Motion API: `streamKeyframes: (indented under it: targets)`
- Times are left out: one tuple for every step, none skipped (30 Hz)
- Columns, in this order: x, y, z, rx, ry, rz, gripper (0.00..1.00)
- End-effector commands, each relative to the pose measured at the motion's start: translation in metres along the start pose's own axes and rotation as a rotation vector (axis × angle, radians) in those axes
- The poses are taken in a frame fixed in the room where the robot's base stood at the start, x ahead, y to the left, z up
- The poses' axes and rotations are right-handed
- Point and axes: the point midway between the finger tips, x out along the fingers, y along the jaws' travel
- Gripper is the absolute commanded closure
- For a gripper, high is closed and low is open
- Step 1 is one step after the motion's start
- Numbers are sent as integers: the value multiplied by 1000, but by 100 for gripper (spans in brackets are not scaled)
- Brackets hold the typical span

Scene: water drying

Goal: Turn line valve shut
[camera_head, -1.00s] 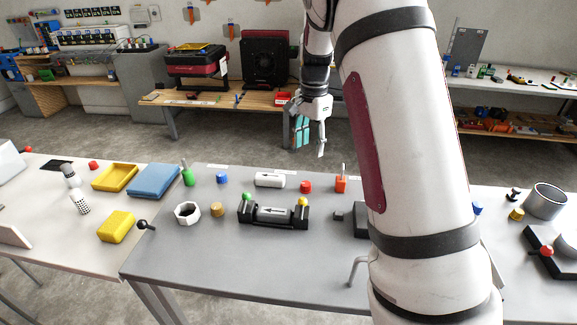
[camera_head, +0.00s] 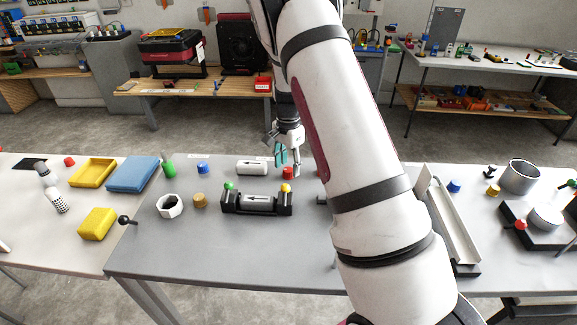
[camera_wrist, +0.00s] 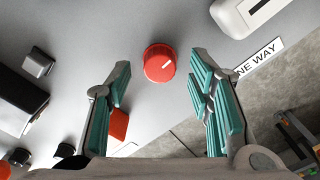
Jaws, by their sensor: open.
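A round red knob (camera_wrist: 160,62) with a white line on its top sits on the grey table. It also shows in the head view (camera_head: 288,173), just below my gripper (camera_head: 289,161). No label names it as the line valve. In the wrist view the knob appears between the open, teal-padded fingers of my gripper (camera_wrist: 160,68), with clear space on both sides. The gripper is empty, and no contact with the knob shows. A black holder (camera_head: 257,209) carries a grey cylinder with an arrow, between a green and a yellow knob.
An orange-red block (camera_wrist: 118,124) and a small grey block (camera_wrist: 37,63) are nearby. My arm hides part of the table right of the knob.

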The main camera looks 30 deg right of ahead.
Motion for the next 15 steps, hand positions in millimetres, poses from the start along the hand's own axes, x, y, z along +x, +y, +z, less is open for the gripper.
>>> streamKeyframes:
  targets:
    - [4, 0, 0, 0, -1, 1, 53]
    - [7, 0, 0, 0, 0, 1, 53]
    - [9, 0, 0, -1, 0, 1, 53]
    - [10, 0, 0, -1, 0, 0, 53]
    - [10, 0, 0, -1, 0, 0, 53]
    - [11, 0, 0, -1, 0, 0, 53]
    - [12, 0, 0, -1, 0, 0, 53]
    - [12, 0, 0, -1, 0, 0, 53]
    - [12, 0, 0, -1, 0, 0, 53]
    - [12, 0, 0, -1, 0, -1, 53]
    - [12, 0, 0, -1, 0, -1, 53]
    - [12, 0, 0, -1, 0, 0, 53]
    - [12, 0, 0, -1, 0, 0, 53]
    - [11, 0, 0, -1, 0, 0, 57]
    - [11, 0, 0, -1, 0, 0, 66]
